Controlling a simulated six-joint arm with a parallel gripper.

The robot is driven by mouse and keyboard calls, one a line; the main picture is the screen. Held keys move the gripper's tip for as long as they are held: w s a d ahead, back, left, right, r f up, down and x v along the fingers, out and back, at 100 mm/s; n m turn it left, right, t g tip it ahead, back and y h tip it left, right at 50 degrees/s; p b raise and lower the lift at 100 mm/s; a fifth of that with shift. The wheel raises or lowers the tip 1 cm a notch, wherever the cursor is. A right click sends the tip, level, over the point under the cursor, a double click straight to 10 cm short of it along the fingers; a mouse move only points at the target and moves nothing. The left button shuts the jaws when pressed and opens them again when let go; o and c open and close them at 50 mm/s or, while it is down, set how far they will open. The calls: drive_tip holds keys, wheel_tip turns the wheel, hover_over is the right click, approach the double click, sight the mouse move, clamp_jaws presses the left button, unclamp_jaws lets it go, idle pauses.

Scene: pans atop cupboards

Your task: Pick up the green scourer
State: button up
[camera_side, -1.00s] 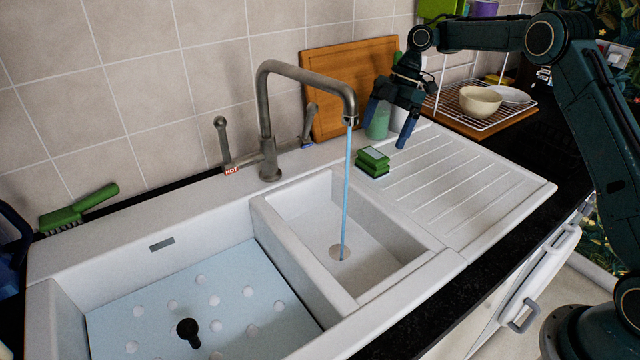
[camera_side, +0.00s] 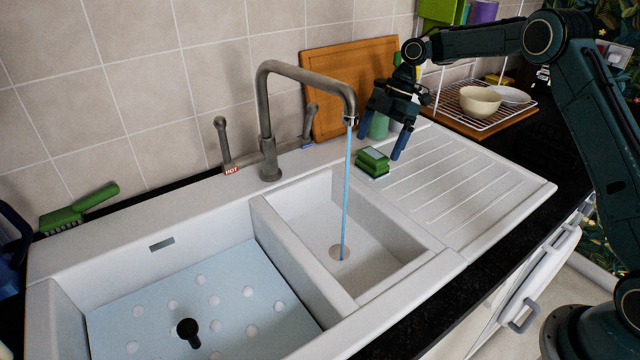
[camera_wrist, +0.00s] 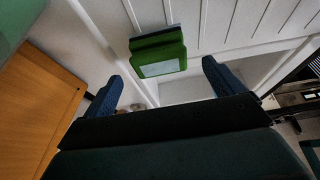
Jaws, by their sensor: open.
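The green scourer (camera_side: 373,161) is a small block with green and pale layers. It rests on the white sink unit between the small basin and the ridged drainboard. My gripper (camera_side: 379,143) is open, with its blue fingers spread just above and behind the scourer and nothing between them. In the wrist view the scourer (camera_wrist: 158,52) lies ahead of the fingers, between their lines and a little left of the middle. My open gripper (camera_wrist: 162,80) also shows there, its two blue fingers apart. The scourer is not touched by either finger in these views.
The tap (camera_side: 268,120) runs water into the small basin (camera_side: 385,262), left of my gripper. A wooden board (camera_side: 340,75) leans on the tiles, with a green bottle (camera_side: 378,127) close behind my fingers. A wire rack (camera_side: 505,118) holds dishes at right. The drainboard (camera_side: 470,185) is clear.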

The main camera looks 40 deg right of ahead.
sight(374, 153)
drive_tip(key=shift+x, duration=2.3)
drive_tip(key=c, duration=1.2)
drive_tip(key=shift+o, duration=0.2)
drive_tip(key=shift+r, duration=0.1)
drive_tip(key=shift+r, duration=4.95)
